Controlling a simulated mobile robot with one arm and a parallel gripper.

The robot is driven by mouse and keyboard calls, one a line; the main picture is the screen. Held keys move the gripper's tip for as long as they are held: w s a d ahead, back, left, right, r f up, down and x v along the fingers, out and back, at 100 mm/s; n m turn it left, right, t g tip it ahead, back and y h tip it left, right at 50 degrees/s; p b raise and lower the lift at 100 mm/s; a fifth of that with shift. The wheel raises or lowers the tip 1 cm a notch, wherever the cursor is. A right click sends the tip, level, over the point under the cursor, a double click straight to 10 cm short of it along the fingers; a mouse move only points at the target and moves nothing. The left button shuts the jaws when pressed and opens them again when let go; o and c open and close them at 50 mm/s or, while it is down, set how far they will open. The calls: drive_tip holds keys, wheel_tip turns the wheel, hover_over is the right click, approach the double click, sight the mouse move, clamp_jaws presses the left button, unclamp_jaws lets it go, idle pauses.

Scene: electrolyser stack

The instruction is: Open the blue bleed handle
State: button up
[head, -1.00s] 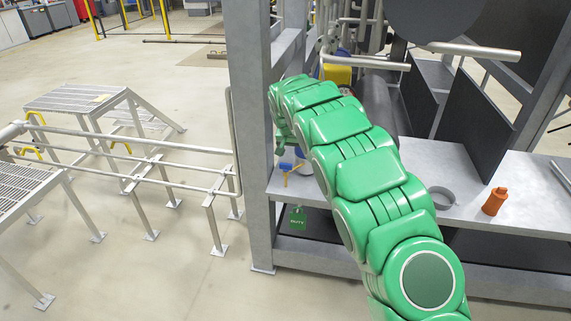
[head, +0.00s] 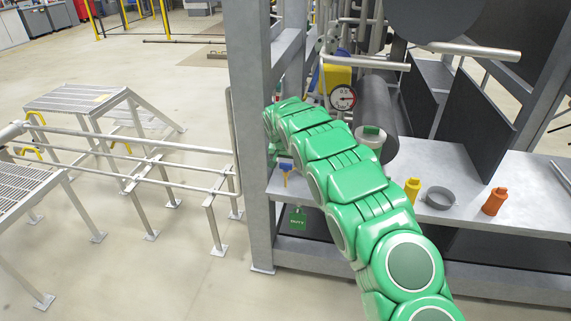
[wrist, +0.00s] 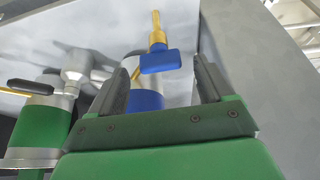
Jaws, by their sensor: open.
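The blue bleed handle (head: 286,167) sits on a thin yellow stem beside the grey post in the head view, just below the far end of my arm. In the wrist view the blue handle (wrist: 160,62) and its yellow stem (wrist: 156,30) show beyond and between my fingertips. My gripper (wrist: 161,72) is open, with one dark finger on each side of the handle's line. I see no contact. In the head view my gripper is hidden behind my green arm. A second blue part (wrist: 146,101) shows between the finger bases.
The grey frame post (head: 251,130) stands close by; a grey surface (wrist: 255,55) fills the wrist view's right. A green cylinder (wrist: 40,130) with a black lever is at left.

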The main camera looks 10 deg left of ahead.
sight(286, 166)
drive_tip(key=shift+x, duration=1.05)
drive_tip(key=shift+c, duration=0.5)
drive_tip(key=c, duration=0.9)
